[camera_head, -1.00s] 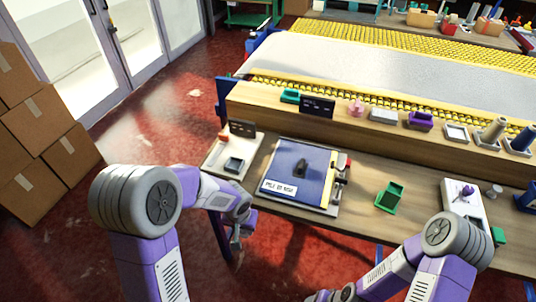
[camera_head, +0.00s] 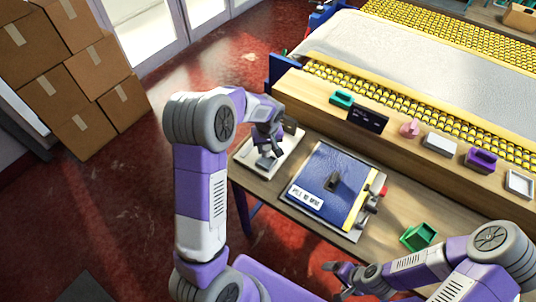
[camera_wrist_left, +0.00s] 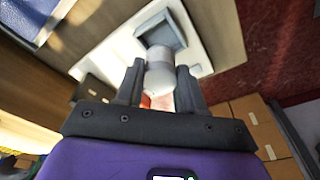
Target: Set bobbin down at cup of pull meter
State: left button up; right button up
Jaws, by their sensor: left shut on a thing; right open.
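The pull meter is a white plate (camera_head: 285,160) with a dark display at the back left of the table. Its square grey cup (camera_wrist_left: 160,36) shows in the left wrist view. My left gripper (camera_head: 266,150) is over the meter. It is shut on a pale grey-white bobbin (camera_wrist_left: 160,77), seen between the fingers in the left wrist view (camera_wrist_left: 160,85). The bobbin overlaps the near edge of the cup there; I cannot tell whether they touch. The bobbin is hard to make out in the head view. My right gripper (camera_head: 345,277) is open and empty, low in front of the table.
A blue board (camera_head: 325,175) with a dark block and a label lies right of the meter. A green holder (camera_head: 418,236) stands further right. A wooden ledge (camera_head: 400,147) with small coloured items runs behind. Cardboard boxes (camera_head: 75,75) are stacked at the left.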

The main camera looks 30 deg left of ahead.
aim_at(267, 154)
pick_arm(q)
jog(key=shift+f+b, duration=0.3)
jog(key=shift+f, duration=2.35)
jog(key=shift+f, duration=0.2)
jog(key=o, duration=1.1)
jog(key=shift+c, duration=0.2)
jog(key=shift+r, duration=0.15)
jog(key=shift+r, duration=0.25)
notch_tip(267, 154, up, 12)
jog(key=s+d+p, duration=0.1)
jog(key=shift+s+f+p, duration=0.15)
jog(key=shift+f+p, duration=0.05)
jog(key=shift+p, duration=0.15)
